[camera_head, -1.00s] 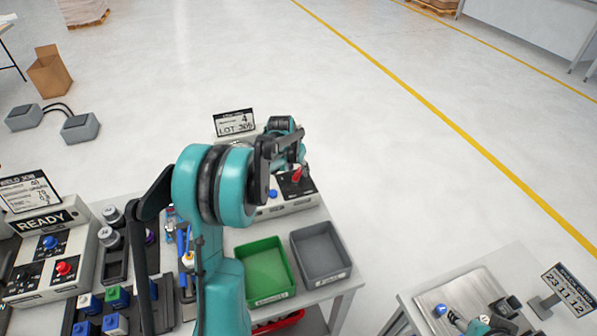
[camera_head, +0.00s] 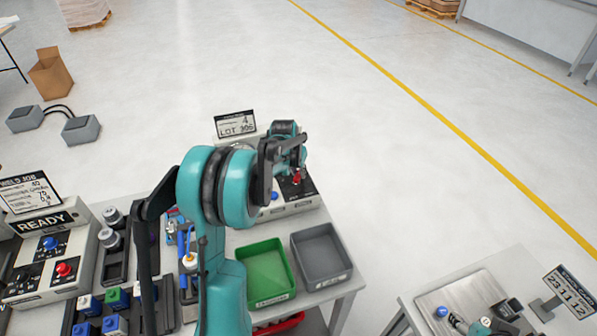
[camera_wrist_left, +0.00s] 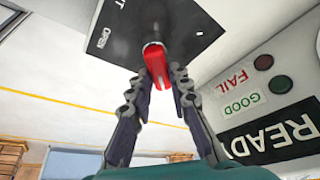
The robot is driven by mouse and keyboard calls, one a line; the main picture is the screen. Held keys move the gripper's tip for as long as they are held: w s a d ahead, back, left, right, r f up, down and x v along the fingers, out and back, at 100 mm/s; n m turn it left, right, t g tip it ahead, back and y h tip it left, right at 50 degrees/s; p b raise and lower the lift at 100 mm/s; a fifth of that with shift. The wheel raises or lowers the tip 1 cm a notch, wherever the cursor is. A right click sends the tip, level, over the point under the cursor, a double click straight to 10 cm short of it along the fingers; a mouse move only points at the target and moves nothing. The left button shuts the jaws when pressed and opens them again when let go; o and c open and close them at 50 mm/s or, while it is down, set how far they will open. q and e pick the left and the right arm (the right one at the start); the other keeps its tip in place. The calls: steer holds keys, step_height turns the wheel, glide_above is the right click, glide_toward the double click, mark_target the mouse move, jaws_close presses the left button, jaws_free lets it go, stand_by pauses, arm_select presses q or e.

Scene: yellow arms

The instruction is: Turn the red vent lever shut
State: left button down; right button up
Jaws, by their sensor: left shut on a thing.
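The red vent lever (camera_head: 297,178) stands on the dark top panel of a light grey box on the table, partly hidden by my left gripper in the head view. In the left wrist view the red lever (camera_wrist_left: 156,66) sits between the two fingertips, on a black plate. My left gripper (camera_wrist_left: 160,75) is shut on it, with a finger on each side. In the head view my left arm covers much of the box.
A blue knob (camera_head: 274,196) is on the same box, with a LOT sign (camera_head: 235,124) behind it. A green bin (camera_head: 265,270) and a grey bin (camera_head: 321,255) stand in front. A READY box (camera_head: 45,262) with knobs is at the left.

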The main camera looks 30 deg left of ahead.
arm_select(q)
steer(key=n, duration=0.2)
steer(key=n+y, duration=0.1)
steer(key=n, duration=0.1)
steer(key=shift+a+n+g+y, duration=0.2)
steer(key=shift+n+g+y, duration=0.1)
steer(key=shift+g, duration=0.1)
steer(key=n, duration=0.1)
steer(key=n+y, duration=0.1)
steer(key=n, duration=0.1)
steer(key=n+g, duration=0.1)
steer(key=shift+s+a, duration=0.25)
steer(key=n, duration=0.1)
steer(key=n+g, duration=0.1)
steer(key=n, duration=0.1)
steer(key=n+y, duration=0.1)
steer(key=n, duration=0.1)
steer(key=shift+s+a+g, duration=0.15)
steer(key=shift+s+g, duration=0.1)
steer(key=shift+g, duration=0.05)
steer(key=shift+s+n+g+p, duration=0.2)
steer(key=shift+n+g, duration=0.2)
steer(key=shift+n, duration=0.55)
steer(key=shift+s+n+g+p, duration=0.15)
steer(key=shift+n+g, duration=0.25)
steer(key=shift+n, duration=0.55)
steer(key=c, duration=1.4)
jaws_free()
steer(key=shift+r, duration=0.1)
